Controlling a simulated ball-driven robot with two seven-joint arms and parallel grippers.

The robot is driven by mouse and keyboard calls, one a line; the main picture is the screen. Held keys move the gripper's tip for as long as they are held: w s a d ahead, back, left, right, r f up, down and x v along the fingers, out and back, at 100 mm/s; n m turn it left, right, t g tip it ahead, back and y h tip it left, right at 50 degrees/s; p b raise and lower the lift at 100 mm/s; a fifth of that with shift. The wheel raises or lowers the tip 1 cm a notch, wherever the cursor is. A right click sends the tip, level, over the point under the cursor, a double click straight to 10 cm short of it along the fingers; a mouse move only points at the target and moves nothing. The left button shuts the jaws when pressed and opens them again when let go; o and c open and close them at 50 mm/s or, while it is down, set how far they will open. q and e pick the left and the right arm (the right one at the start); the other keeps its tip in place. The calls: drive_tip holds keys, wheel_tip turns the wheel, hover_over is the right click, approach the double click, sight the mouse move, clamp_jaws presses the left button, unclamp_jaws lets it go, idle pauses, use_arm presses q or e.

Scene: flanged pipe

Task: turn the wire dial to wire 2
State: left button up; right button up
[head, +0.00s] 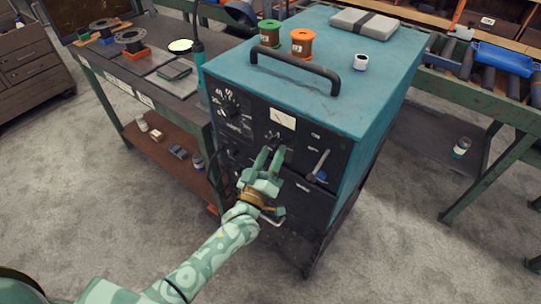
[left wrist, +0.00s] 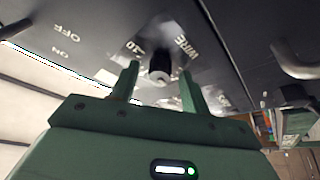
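The wire dial (left wrist: 160,64) is a small dark round knob on a pale plate, on the black front panel of the teal welder cabinet (head: 345,85). The word WIRE is printed beside it in the left wrist view. My left gripper (left wrist: 159,78) is open, with one green finger on each side of the knob and gaps showing between fingers and knob. In the head view the left gripper (head: 274,152) reaches the panel below the white meter and covers most of the dial. Which number the dial points to cannot be read. My right gripper is not in view.
A larger dial (head: 226,101) is at the panel's upper left, and a lever (head: 319,164) stands out right of my gripper. A green spool (head: 269,33) and an orange spool (head: 302,43) sit on the cabinet behind its black handle (head: 295,68). A workbench (head: 150,75) adjoins at left.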

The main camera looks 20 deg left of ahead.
use_arm(q)
drive_tip(key=v, duration=1.6)
drive_tip(key=shift+s+f, duration=0.1)
drive_tip(key=shift+s, duration=0.05)
drive_tip(key=s+f+m+g+h, duration=0.1)
drive_tip(key=s+f+m+g, duration=0.35)
drive_tip(key=f, duration=0.65)
drive_tip(key=s+f+m+g, duration=0.3)
drive_tip(key=f+g, duration=0.2)
drive_tip(key=f, duration=0.6)
drive_tip(key=s+a+f+g+y, duration=0.1)
drive_tip(key=s+a+f+g, duration=0.2)
drive_tip(key=s, duration=0.6)
drive_tip(key=s+a+f+m+g+y, duration=0.1)
drive_tip(key=s+a+f+g, duration=0.2)
drive_tip(key=s+f, duration=0.5)
drive_tip(key=s+a+f+m+g+y, duration=0.1)
drive_tip(key=s+a+f+g, duration=0.2)
drive_tip(key=s, duration=0.8)
wheel_tip(320, 180, down, 3)
drive_tip(key=shift+r+g+y, duration=0.25)
drive_tip(key=shift+g+y, duration=0.05)
drive_tip(key=shift+g, duration=0.75)
drive_tip(key=shift+m, duration=0.25)
